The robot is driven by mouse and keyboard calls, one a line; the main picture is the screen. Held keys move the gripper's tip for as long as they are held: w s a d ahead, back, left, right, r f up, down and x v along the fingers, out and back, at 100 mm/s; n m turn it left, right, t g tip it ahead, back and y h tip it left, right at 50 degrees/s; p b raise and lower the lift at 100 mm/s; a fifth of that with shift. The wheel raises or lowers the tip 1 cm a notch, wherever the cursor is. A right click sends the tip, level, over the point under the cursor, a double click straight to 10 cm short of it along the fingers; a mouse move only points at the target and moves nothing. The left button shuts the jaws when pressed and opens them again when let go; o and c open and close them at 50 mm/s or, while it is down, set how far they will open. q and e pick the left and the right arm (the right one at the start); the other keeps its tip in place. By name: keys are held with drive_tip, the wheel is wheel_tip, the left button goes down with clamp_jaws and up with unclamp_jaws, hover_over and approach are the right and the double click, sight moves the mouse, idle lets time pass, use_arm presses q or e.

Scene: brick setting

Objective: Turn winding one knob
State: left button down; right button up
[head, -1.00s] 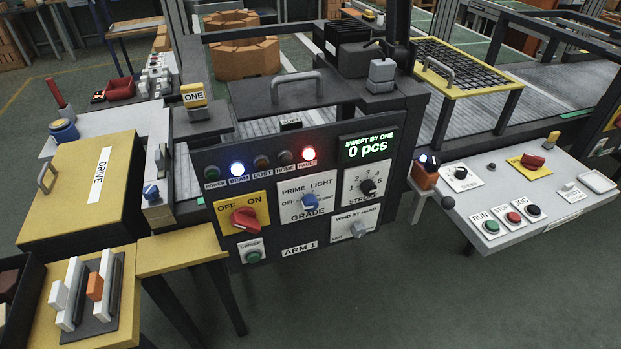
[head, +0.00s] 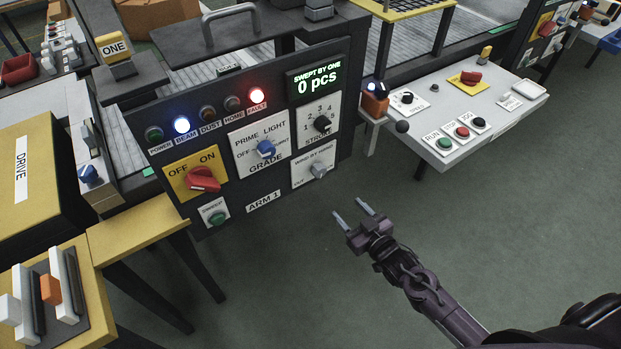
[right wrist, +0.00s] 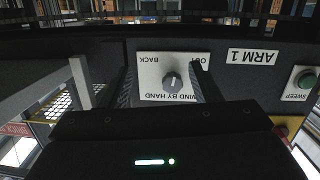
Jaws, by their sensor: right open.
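The grey winding knob (head: 318,170) sits on a white plate marked WIND BY HAND, at the lower right of the dark ARM 1 panel (head: 250,228). In the right wrist view the knob (right wrist: 172,82) shows upside down, between and beyond my fingers. My right gripper (head: 352,208) is open and empty, below and to the right of the knob, apart from it. Its two fingers point toward the panel. My left gripper is not in view.
The panel also bears a red OFF/ON switch (head: 202,179), a blue GRADE knob (head: 265,149), a black STROKE knob (head: 322,123) and a green SWEEP button (head: 217,217). A white control desk (head: 470,105) stands at right. The floor before the panel is clear.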

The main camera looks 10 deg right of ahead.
drive_tip(key=t+y, duration=0.1)
approach(322, 174)
drive_tip(key=w, duration=0.1)
drive_tip(key=shift+n, duration=0.3)
drive_tip(key=x, duration=0.7)
drive_tip(key=shift+w+a, duration=0.2)
drive_tip(key=shift+a, duration=0.15)
drive_tip(key=c, duration=1)
